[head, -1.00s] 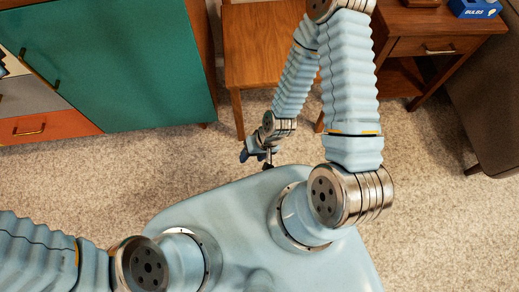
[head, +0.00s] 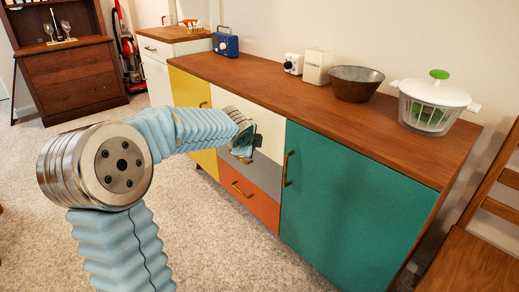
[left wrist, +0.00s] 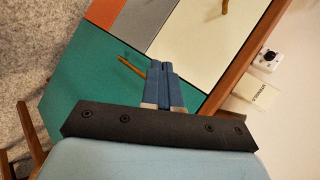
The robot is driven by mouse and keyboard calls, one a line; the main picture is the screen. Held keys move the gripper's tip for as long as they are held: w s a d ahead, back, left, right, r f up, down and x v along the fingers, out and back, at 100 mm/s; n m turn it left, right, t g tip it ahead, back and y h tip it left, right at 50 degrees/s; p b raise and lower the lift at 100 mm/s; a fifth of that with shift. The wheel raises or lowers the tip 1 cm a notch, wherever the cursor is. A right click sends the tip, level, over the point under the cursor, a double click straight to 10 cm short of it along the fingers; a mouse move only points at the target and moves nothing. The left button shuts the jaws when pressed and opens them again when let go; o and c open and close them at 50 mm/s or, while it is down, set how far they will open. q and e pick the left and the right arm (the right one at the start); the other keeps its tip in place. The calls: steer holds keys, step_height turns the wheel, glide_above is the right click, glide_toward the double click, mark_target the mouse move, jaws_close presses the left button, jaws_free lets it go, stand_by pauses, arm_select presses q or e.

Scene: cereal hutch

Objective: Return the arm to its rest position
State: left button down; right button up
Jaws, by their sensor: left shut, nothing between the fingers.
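My left arm (head: 190,130) is light blue and ribbed, and reaches from the lower left toward the sideboard (head: 330,85). My left gripper (head: 243,153) is in front of the white and grey drawer fronts, holding nothing. In the left wrist view its two blue fingers (left wrist: 166,84) are pressed together, with the white drawer (left wrist: 205,35), grey drawer and teal door (left wrist: 90,85) behind them. I cannot tell the exact gap between the fingertips and the fronts. My right arm and gripper are not in view.
On the sideboard top stand a blue radio (head: 225,42), a cream canister (head: 317,66), a brown bowl (head: 356,84) and a salad spinner (head: 432,102). A wooden chair (head: 475,240) is at the right. The carpet (head: 240,255) in front is clear.

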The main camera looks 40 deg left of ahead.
arm_select(q)
steer(key=s+d+f+n+g+h, duration=0.2)
steer(key=d+f+n+h, duration=0.1)
steer(key=d+f, duration=0.85)
steer(key=s+d+f+n+g+h, duration=0.25)
steer(key=d+f, duration=0.55)
steer(key=f, duration=0.6)
steer(key=s+d+f+n+g+h, duration=0.1)
steer(key=s+d+f+n, duration=0.3)
steer(key=s+d+f, duration=0.3)
steer(key=s+d+f+n+g+h, duration=0.1)
steer(key=s+d+f+n, duration=0.4)
steer(key=s, duration=0.8)
step_height(320, 180, down, 4)
steer(key=shift+s+d+r+g, duration=0.15)
steer(key=shift+s+d+g, duration=0.05)
steer(key=shift+d+g, duration=0.65)
steer(key=shift+d+n, duration=0.1)
steer(key=shift+n, duration=0.15)
